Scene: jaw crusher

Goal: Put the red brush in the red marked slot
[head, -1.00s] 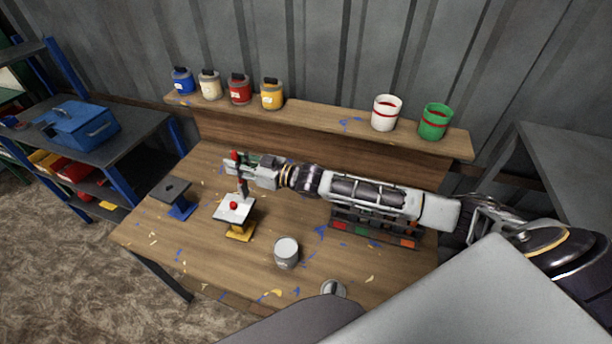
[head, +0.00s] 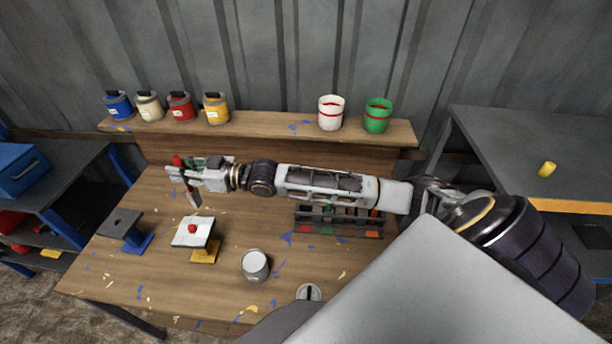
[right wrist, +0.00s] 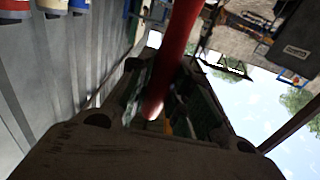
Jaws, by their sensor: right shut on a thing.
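My right gripper (head: 183,174) is shut on the red brush (head: 177,161), above the left part of the workbench. The red handle sticks up from the jaws and the pale lower end hangs below them, slightly tilted. In the right wrist view the red handle (right wrist: 181,35) runs between the fingers. The slotted rack (head: 338,231) lies on the bench below my right forearm, which hides part of it. Its front edge has coloured marks, with a red mark (head: 305,229) at the left end. The brush is well left of the rack. My left gripper is not in view.
A white plate with a red blob (head: 192,229) on a yellow stand sits below the brush. A black-topped blue stand (head: 122,226) is left of it. A grey can (head: 255,266) stands front centre. A back shelf (head: 265,128) holds several paint pots.

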